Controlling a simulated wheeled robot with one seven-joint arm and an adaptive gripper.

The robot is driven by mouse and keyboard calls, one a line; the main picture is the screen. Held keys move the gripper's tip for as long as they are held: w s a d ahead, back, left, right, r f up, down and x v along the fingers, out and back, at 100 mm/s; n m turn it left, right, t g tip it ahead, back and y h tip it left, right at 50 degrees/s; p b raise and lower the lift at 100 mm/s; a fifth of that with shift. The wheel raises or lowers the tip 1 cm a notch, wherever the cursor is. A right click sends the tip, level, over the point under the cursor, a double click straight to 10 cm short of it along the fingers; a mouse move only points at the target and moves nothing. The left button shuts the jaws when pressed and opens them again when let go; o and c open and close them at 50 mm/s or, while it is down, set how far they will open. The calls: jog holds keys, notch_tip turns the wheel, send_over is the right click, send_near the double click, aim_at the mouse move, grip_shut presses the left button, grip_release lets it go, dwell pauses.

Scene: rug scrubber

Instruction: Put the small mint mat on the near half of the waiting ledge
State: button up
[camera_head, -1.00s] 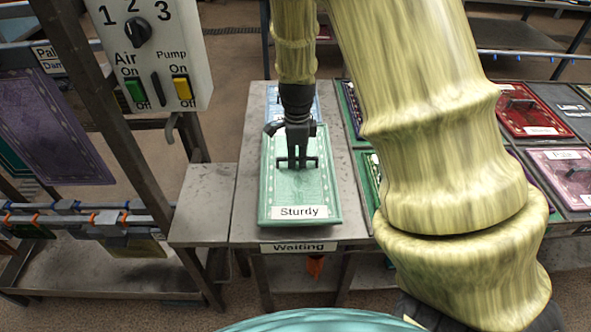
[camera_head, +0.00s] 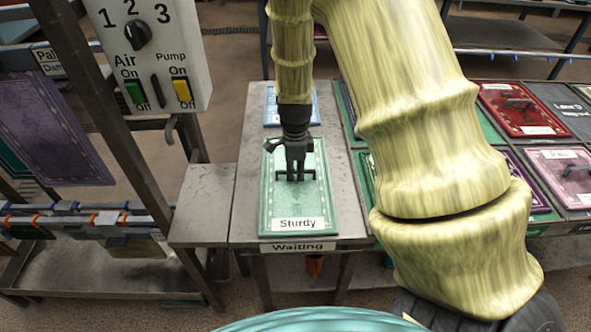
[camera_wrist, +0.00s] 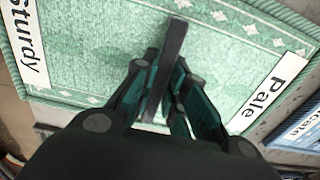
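The small mint mat (camera_head: 322,200), with a pale patterned border and a "Sturdy" label, lies flat over the near half of the waiting ledge (camera_head: 246,170), its front edge close to the "Waiting" sign. In the wrist view the mint mat (camera_wrist: 100,60) also shows a "Pale" label at its other end. My gripper (camera_head: 296,178) points down at the mat's middle, its fingers closed around the dark bar handle (camera_wrist: 168,60). Whether the mat bears fully on the ledge is hard to tell.
A blue mat (camera_head: 271,107) lies on the ledge's far half, behind the mint mat. A bare side shelf (camera_head: 203,205) adjoins on the left, below a switch box (camera_head: 150,50). Mats in a divided rack, including a red one (camera_head: 500,100), lie to the right.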

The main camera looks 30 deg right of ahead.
aim_at(296, 171)
jog(key=o, duration=0.4)
jog(key=shift+c, duration=0.2)
notch_tip(296, 171, up, 12)
jog(key=shift+r+b, duration=0.15)
jog(key=shift+b, duration=0.3)
dwell(0.5)
